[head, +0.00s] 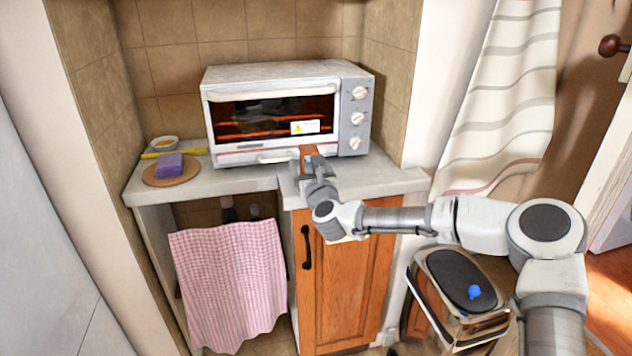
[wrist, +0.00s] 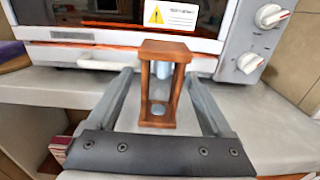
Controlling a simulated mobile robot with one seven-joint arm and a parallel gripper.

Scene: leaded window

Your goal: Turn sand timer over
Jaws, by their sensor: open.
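The sand timer (wrist: 163,85) shows in the wrist view as a wooden frame with a square top and base around a glass. It stands upright on the grey counter in front of the toaster oven. In the head view only a brown part of it (head: 308,152) shows behind my gripper (head: 318,170). In the wrist view my gripper (wrist: 160,98) is open, with one finger on each side of the timer. I see a gap between each finger and the frame. Pale material shows low in the glass, but how the sand is split is hard to tell.
The white toaster oven (head: 275,105) stands close behind the timer. A round board (head: 190,172) with a purple sponge (head: 169,165) and a small bowl (head: 165,143) are at the left. The counter (head: 245,180) between is clear. A checked towel (head: 235,285) hangs below.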

